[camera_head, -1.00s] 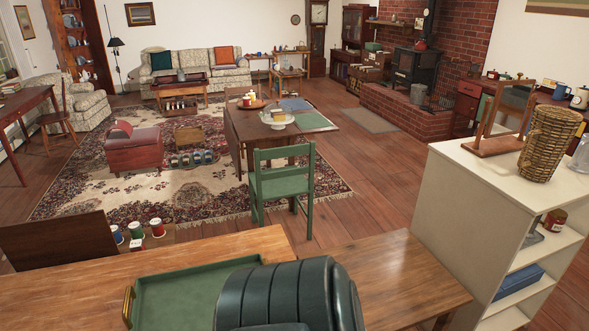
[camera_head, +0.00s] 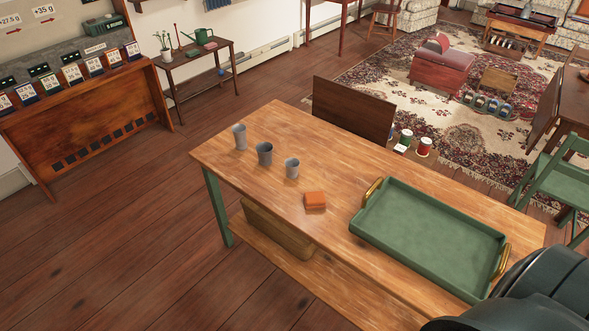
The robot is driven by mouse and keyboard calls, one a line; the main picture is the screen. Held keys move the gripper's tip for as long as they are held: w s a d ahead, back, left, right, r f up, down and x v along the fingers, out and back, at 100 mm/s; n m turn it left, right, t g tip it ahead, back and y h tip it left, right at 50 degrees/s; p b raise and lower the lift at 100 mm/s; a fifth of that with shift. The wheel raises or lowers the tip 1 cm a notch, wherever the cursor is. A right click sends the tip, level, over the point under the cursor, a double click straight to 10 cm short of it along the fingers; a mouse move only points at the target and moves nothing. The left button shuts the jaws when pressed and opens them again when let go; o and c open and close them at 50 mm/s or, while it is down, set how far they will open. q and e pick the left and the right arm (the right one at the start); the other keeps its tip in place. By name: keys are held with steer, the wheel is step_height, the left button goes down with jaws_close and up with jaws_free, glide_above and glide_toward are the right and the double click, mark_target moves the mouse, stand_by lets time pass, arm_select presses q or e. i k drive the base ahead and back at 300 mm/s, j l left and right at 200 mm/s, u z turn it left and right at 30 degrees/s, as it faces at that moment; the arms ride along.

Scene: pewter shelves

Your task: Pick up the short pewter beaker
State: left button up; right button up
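Three grey metal beakers stand upright, apart from one another, in a slanting row on the left part of the wooden table (camera_head: 330,230). They are the left beaker (camera_head: 240,137), the middle beaker (camera_head: 265,154) and the right beaker (camera_head: 291,169). The right one looks a little shorter than the other two, though the difference is small at this distance. Nothing touches or covers the beakers. Neither of my grippers shows; only a dark part of my own body fills the bottom right corner.
An orange block (camera_head: 315,200) lies right of the beakers. A green tray (camera_head: 428,237) with brass handles takes up the table's right part. A dark wooden panel (camera_head: 352,109) stands behind the table's far edge. The table's left end is clear around the beakers.

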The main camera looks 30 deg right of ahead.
mark_target(292, 164)
steer(key=i, duration=1.1)
steer(key=z, duration=2)
